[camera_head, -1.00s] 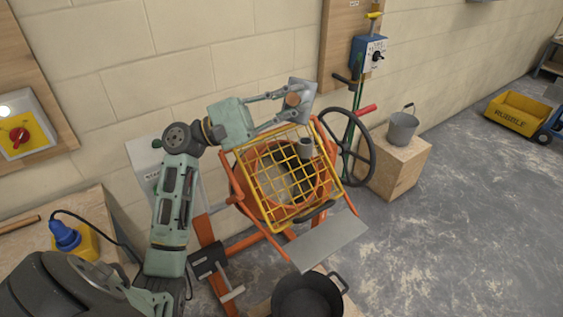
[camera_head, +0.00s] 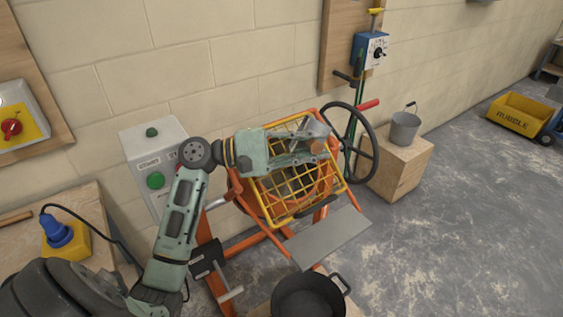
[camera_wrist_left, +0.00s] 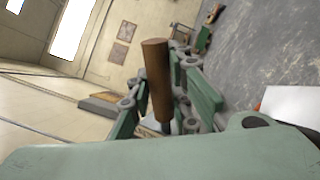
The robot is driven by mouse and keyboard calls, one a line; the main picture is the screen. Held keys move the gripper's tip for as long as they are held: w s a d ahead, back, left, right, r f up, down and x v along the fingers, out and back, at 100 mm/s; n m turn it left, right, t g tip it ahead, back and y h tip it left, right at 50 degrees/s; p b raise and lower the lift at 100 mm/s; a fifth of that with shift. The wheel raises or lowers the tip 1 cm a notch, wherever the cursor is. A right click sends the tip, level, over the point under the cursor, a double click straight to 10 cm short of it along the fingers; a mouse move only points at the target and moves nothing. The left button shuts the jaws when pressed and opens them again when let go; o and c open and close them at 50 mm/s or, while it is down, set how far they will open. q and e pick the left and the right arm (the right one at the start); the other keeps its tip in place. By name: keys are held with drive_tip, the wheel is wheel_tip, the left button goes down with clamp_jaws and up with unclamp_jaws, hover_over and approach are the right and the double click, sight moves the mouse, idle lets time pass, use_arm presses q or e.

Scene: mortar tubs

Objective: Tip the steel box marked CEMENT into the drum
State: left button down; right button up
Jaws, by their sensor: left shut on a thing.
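My left gripper (camera_head: 318,148) is over the upper right of the mixer's yellow grille (camera_head: 284,212). It is shut on a brown wooden handle, which stands out clearly in the left wrist view (camera_wrist_left: 156,78). A small part of a grey steel box (camera_head: 315,128) shows behind the fingers. Most of the box is hidden, and I cannot read a marking or tell what is in it. The orange drum (camera_head: 264,195) lies under the grille with its mouth tilted up towards me. My right gripper is not in view.
A large handwheel (camera_head: 373,150) stands close right of the gripper. A grey control box with green buttons (camera_head: 155,180) is behind my left arm. A black tub (camera_head: 308,298) stands below the drum. A grey bucket (camera_head: 404,128) sits on a wooden block.

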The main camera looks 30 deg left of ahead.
use_arm(q)
drive_tip(key=shift+w+d+f+p, duration=0.1)
drive_tip(key=shift+d+f+p, duration=0.05)
drive_tip(key=shift+f+p, duration=0.2)
drive_tip(key=w+d+f+m+g+y+p, duration=0.1)
drive_tip(key=w+d+f+g+y+p, duration=0.1)
drive_tip(key=d+f+y+p, duration=0.3)
drive_tip(key=w+d+f+m+g+y+p, duration=0.1)
drive_tip(key=d+f+g+y+p, duration=0.3)
drive_tip(key=p, duration=0.6)
wheel_tip(320, 180, down, 3)
drive_tip(key=shift+w+d+r+m+y, duration=0.1)
drive_tip(key=shift+w+d+m+y, duration=0.2)
drive_tip(key=shift+w+d+y, duration=0.6)
drive_tip(key=shift+s, duration=0.15)
